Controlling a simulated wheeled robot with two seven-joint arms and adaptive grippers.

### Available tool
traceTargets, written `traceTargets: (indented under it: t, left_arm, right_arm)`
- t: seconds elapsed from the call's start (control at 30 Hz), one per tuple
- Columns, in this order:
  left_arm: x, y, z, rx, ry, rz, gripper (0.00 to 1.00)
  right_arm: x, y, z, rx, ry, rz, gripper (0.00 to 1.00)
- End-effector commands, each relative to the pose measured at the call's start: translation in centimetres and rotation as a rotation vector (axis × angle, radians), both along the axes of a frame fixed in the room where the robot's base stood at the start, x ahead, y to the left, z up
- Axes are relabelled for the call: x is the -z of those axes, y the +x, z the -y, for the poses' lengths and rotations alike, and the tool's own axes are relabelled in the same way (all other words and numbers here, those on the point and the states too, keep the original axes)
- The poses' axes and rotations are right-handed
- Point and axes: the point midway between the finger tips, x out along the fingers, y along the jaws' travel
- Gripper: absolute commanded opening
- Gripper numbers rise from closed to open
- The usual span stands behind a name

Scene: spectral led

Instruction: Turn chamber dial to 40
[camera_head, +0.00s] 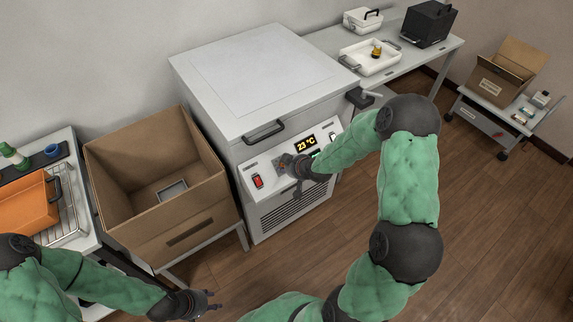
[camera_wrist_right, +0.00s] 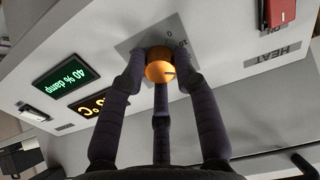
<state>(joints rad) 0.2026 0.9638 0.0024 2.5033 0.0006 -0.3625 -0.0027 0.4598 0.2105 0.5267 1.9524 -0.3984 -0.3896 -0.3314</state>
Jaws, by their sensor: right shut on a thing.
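The chamber (camera_head: 265,85) is a large white box with a sloped control panel. Its yellow display (camera_head: 306,144) reads 23 °C in the head view. In the right wrist view, the orange-brass chamber dial (camera_wrist_right: 158,70) sits on a grey plate with small scale marks, of which 0 and 10 are legible. My right gripper (camera_wrist_right: 160,78) is shut around the dial, with dark fingers on its sides. In the head view my right gripper (camera_head: 289,170) covers the dial. My left gripper (camera_head: 212,300) is open and empty, low over the floor.
A red switch (camera_head: 257,181) is left of the dial; a green display (camera_wrist_right: 66,78) reads 40 % damp. The lid handle (camera_head: 264,132) juts out above the panel. An open cardboard box (camera_head: 205,195) stands left of the chamber. Floor (camera_head: 480,230) at right is clear.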

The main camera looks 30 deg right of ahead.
Motion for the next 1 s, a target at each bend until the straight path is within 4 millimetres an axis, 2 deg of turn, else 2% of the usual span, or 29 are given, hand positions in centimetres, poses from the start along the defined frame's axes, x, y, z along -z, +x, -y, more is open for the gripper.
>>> traceTargets:
  t: [1.0]
  left_arm:
    - [-3.8, 0.0, 0.0, 0.0, 0.0, 0.0, 0.4]
  right_arm:
    - [-0.6, 0.4, 0.4, 0.624, 0.621, -0.034, 0.0]
